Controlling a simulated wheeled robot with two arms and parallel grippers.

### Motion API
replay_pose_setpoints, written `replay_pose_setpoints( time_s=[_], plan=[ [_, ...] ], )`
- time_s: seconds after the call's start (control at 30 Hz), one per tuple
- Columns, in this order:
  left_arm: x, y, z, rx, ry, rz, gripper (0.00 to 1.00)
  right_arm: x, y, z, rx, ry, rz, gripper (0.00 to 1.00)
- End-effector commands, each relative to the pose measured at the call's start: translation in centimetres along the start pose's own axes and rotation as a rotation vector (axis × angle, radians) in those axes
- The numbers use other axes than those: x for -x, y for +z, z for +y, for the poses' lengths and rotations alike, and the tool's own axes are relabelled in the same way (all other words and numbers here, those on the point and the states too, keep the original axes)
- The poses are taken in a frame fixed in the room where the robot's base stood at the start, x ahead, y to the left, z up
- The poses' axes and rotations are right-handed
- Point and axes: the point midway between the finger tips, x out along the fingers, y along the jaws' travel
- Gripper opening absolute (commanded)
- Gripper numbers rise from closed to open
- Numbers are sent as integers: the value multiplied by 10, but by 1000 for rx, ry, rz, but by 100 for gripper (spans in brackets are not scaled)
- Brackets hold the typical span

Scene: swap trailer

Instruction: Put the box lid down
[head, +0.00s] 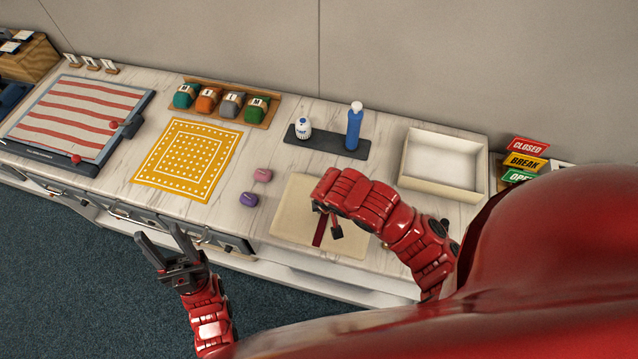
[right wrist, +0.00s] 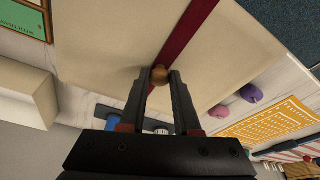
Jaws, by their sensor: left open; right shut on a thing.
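The box lid (head: 292,222) is a flat beige square with a dark red ribbon and a small brown knob. My right gripper (head: 330,228) is above it in the head view. In the right wrist view its fingers are shut on the knob (right wrist: 160,74), with the lid (right wrist: 110,50) filling much of the picture. I cannot tell whether the lid touches the counter. The open, empty white box (head: 441,160) stands at the right of the counter. My left gripper (head: 160,240) is open and empty, in front of the drawers.
A purple thing (head: 249,199) and a pink thing (head: 263,175) lie left of the lid. A yellow cloth (head: 187,160) is farther left. A dark tray (head: 330,147) with a blue bottle (head: 354,128) and a white bottle (head: 303,128) stands behind. Signs (head: 527,148) stand at right.

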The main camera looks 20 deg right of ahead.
Motion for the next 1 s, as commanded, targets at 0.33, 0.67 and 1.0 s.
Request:
replay_pose_setpoints(
  time_s=[0.33, 0.67, 1.0],
  plan=[
    [67, 11, 3, 0, 0, 0, 50, -39, -82, -7, -2, -2, 4, 0],
    [88, 15, 4, 0, 0, 1, 50, -56, -90, -7, 2, 0, -2, 0],
    [97, 16, 5, 0, 0, 1, 50, -70, -87, -8, 2, -3, 2, 0]
  ],
)
